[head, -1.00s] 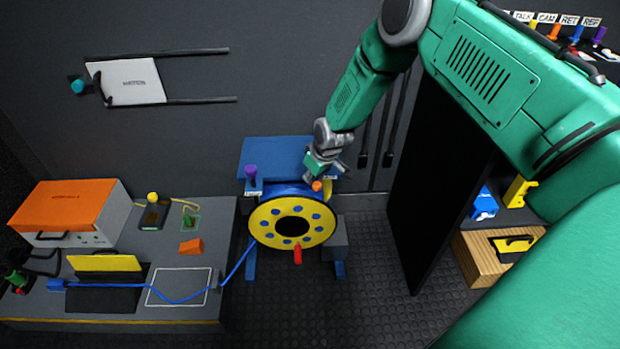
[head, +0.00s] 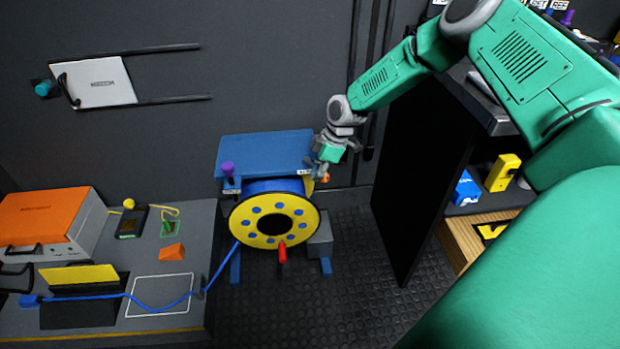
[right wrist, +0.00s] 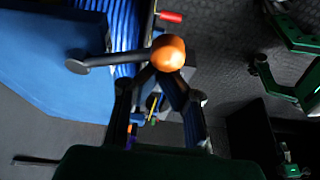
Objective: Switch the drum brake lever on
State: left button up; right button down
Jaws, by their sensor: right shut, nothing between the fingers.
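The cable drum (head: 240,217) has a yellow face with blue dots and stands on a blue frame. At its upper right is the brake lever, whose orange ball knob (head: 325,178) leans to the right, past a small yellow piece. In the right wrist view the orange knob (right wrist: 168,52) sits on a dark grey arm running left, right at the fingertips. My right gripper (head: 321,168) is shut and empty, close against the knob; I cannot tell if they touch. My left gripper is out of view.
A purple knob (head: 227,169) stands at the frame's left. A red crank handle (head: 282,252) sticks out below the drum's hub. A blue cable (head: 165,304) runs left across the grey bench (head: 190,262). A black panel (head: 420,180) stands right of the drum.

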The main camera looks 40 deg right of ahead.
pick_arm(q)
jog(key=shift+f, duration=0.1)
pick_arm(e)
jog(key=shift+s+d, duration=0.15)
jog(key=shift+d, duration=0.4)
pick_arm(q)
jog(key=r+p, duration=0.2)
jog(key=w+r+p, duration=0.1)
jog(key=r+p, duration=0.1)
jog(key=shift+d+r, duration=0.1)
pick_arm(e)
notch_tip(320, 180, up, 10)
jog(key=shift+w+a+f, duration=0.2)
jog(key=shift+a, duration=0.2)
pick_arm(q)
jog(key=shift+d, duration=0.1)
pick_arm(e)
jog(key=shift+f, duration=0.1)
jog(key=shift+a, duration=0.1)
